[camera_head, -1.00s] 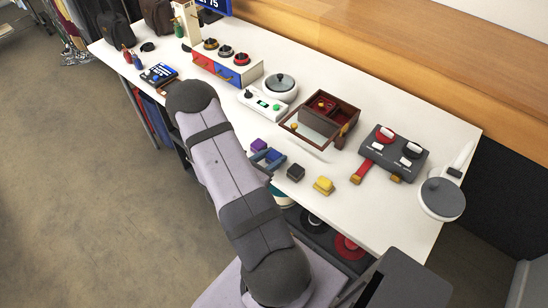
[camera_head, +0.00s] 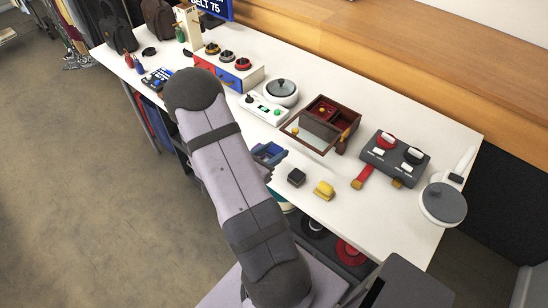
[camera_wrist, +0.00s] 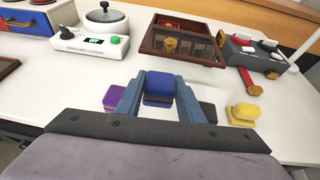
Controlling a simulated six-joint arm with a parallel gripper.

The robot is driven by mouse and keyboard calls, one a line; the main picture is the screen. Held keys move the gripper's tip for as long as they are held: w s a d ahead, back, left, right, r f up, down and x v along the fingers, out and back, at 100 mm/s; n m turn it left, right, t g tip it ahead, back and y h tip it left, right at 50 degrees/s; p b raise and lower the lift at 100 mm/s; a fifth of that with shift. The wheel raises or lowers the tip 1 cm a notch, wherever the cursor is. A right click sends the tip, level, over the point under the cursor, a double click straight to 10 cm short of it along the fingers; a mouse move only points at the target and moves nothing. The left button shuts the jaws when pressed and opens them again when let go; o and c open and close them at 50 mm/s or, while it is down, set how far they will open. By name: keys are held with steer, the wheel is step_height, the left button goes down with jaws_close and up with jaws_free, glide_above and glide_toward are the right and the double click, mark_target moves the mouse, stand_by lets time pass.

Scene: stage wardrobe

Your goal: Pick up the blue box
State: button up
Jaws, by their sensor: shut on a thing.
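The blue box (camera_wrist: 159,87) is held between the two blue-grey fingers of my gripper (camera_wrist: 158,95) in the wrist view. My gripper is shut on it, and the box appears raised off the white table. In the head view my gripper (camera_head: 268,154) shows beside my arm, near the table's front edge, and the blue box is hard to tell from the fingers there. A purple box (camera_wrist: 112,97) stands just left of the fingers in the wrist view; my gripper hides it in the head view.
A black box (camera_head: 296,177) and a yellow box (camera_head: 324,190) stand right of my gripper. Behind is an open brown case (camera_head: 345,113).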

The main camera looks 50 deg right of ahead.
mark_target(274, 150)
steer(key=shift+r, duration=2.35)
